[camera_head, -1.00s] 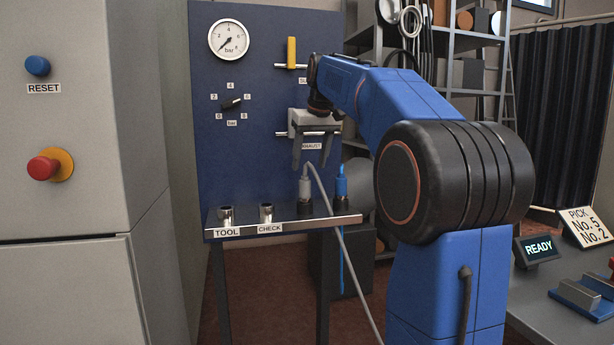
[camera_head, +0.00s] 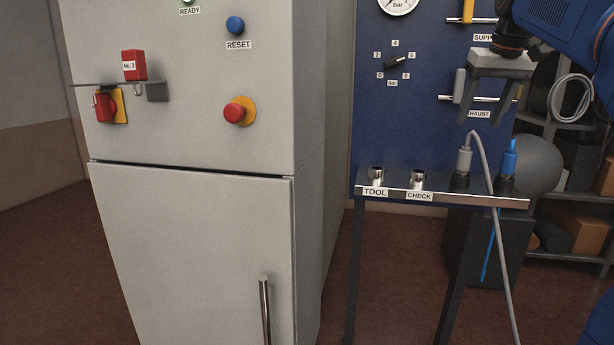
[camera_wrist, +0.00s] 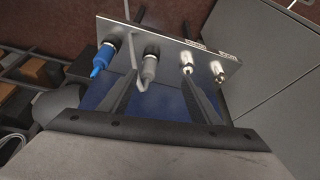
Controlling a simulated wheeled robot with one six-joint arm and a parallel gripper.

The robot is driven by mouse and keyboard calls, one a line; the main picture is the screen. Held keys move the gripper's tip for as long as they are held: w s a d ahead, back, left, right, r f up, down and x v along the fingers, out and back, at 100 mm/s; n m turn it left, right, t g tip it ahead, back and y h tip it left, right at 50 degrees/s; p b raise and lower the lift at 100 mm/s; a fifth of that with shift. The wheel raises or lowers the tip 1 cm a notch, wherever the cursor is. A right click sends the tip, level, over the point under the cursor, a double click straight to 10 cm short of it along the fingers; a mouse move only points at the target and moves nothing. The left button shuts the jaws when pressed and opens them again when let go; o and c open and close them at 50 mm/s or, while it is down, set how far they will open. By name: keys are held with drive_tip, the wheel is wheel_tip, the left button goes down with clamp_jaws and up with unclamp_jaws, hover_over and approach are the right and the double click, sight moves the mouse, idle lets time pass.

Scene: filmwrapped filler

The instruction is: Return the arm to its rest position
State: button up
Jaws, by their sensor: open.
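My gripper (camera_head: 480,122) is open and empty at the right of the head view. It points down in front of the blue panel, above the grey plug (camera_head: 464,160) on the narrow metal shelf (camera_head: 450,198). The blue plug (camera_head: 509,160) stands at the shelf's right end. In the wrist view my two fingers (camera_wrist: 158,72) are apart, and the grey plug (camera_wrist: 151,66) shows between them with nothing gripped. The blue plug (camera_wrist: 104,58) is to its left. Most of my arm is cut off at the head view's right edge.
The shelf carries bare metal sockets, TOOL (camera_head: 376,175) and CHECK (camera_head: 417,179). A grey cable (camera_head: 497,240) hangs from the grey plug. A grey cabinet (camera_head: 190,240) stands left, with a RESET button (camera_head: 235,25) and a red padlock-like block (camera_head: 134,65). Storage shelves (camera_head: 575,190) stand behind.

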drive_tip(key=s+a+f, duration=0.5)
drive_tip(key=s+f, duration=0.5)
drive_tip(key=f, duration=0.3)
drive_tip(key=s+a+f+n, duration=0.1)
drive_tip(key=s+a+f, duration=0.4)
drive_tip(key=s+f, duration=0.5)
drive_tip(key=s+a+f, duration=0.5)
drive_tip(key=s+f, duration=0.5)
drive_tip(key=f, duration=0.6)
drive_tip(key=shift+s, duration=0.4)
